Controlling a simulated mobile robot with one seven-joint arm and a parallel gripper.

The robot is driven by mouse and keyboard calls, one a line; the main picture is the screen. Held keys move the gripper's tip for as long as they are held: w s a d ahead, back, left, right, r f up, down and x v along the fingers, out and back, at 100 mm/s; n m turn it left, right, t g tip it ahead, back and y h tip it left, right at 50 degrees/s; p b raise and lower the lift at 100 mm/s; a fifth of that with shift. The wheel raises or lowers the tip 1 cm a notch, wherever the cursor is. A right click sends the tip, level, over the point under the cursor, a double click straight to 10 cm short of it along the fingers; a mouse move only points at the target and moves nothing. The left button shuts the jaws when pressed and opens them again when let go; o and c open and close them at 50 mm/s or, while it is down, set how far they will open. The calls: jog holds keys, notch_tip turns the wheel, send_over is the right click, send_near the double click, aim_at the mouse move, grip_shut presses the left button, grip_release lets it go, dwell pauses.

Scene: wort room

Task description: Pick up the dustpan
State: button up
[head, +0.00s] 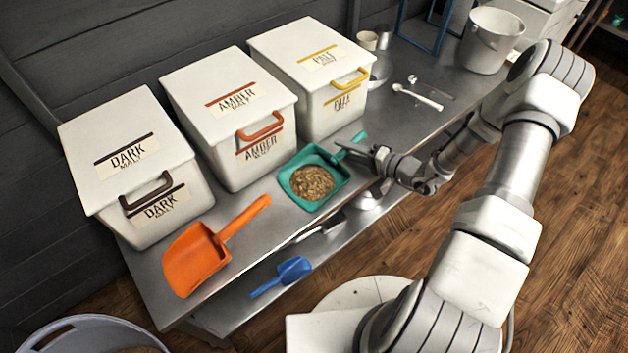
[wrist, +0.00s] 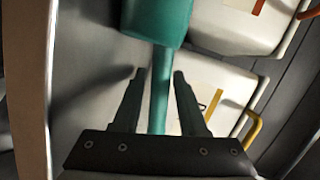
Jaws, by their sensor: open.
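A teal dustpan (head: 318,158) lies on the metal table in front of the amber and pale bins, with a heap of brown grain (head: 312,182) in its pan. Its handle points up and to the right. My gripper (head: 376,157) is beside the handle end. In the wrist view the teal handle (wrist: 160,110) runs between the open fingers of my gripper (wrist: 157,74), with a gap on each side. An orange scoop-shaped pan (head: 196,258) lies at the table's left front. A smaller blue one (head: 294,268) lies on the lower shelf.
Three white lidded bins, dark (head: 128,165), amber (head: 228,115) and pale (head: 310,75), stand along the wall. A white bucket (head: 491,40), a small cup (head: 367,40) and a white spoon-like tool (head: 418,97) are farther right. A grey tub (head: 60,335) stands on the floor.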

grip_shut()
dwell(1.4)
